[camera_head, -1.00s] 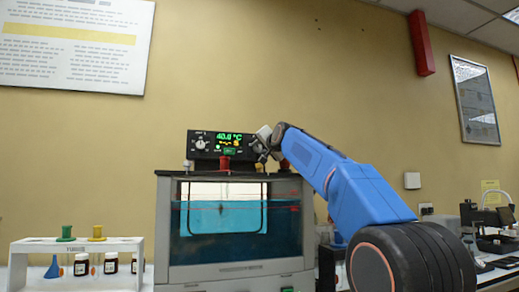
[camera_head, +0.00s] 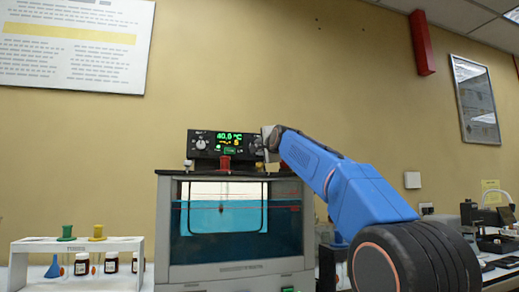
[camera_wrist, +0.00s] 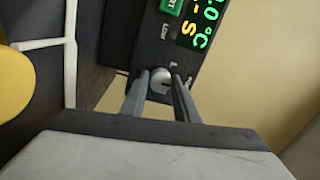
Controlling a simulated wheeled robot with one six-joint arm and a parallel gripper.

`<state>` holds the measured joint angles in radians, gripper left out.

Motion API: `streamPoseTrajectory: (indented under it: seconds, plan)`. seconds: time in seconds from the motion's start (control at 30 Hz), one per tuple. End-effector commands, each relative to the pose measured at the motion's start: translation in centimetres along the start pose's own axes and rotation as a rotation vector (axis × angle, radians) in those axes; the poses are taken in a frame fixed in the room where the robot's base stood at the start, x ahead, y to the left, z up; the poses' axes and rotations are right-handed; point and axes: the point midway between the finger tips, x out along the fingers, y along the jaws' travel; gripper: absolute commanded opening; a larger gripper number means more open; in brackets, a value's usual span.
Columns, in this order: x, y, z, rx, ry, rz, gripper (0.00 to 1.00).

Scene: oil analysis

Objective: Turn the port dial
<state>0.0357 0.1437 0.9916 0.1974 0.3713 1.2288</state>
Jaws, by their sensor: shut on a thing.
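The black control panel (camera_head: 228,142) with a green lit display sits on top of the glass-fronted bath. A small grey dial (camera_wrist: 160,82) is on the panel, at the right end in the head view. In the wrist view my gripper (camera_wrist: 163,88) has one finger on each side of this dial and is shut on it. In the head view my gripper (camera_head: 268,142) is at the panel's right end and hides part of it. Another knob (camera_head: 201,143) with a pale pointer is at the panel's left end.
The bath (camera_head: 238,272) holds blue liquid and has a red knob (camera_head: 225,163) on top. A white rack (camera_head: 48,245) with funnels and brown bottles stands to the left. Instruments (camera_head: 490,235) stand at the far right.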

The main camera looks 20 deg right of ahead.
Motion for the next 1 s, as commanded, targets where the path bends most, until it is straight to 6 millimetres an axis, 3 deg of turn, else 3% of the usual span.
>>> streamPoseTrajectory:
  seconds: [0.4,0.43,0.5,0.83,1.0]
  plan:
    - [0.0,0.1,0.0,0.004,0.000,0.003,0.05]
    - [0.0,0.1,0.0,0.004,0.000,0.002,0.35]
    - [0.0,0.1,0.0,0.004,0.000,0.002,0.46]
    - [-0.2,0.0,0.0,0.004,0.000,0.001,0.46]
    - [-1.4,0.0,0.0,0.004,0.000,0.001,0.46]
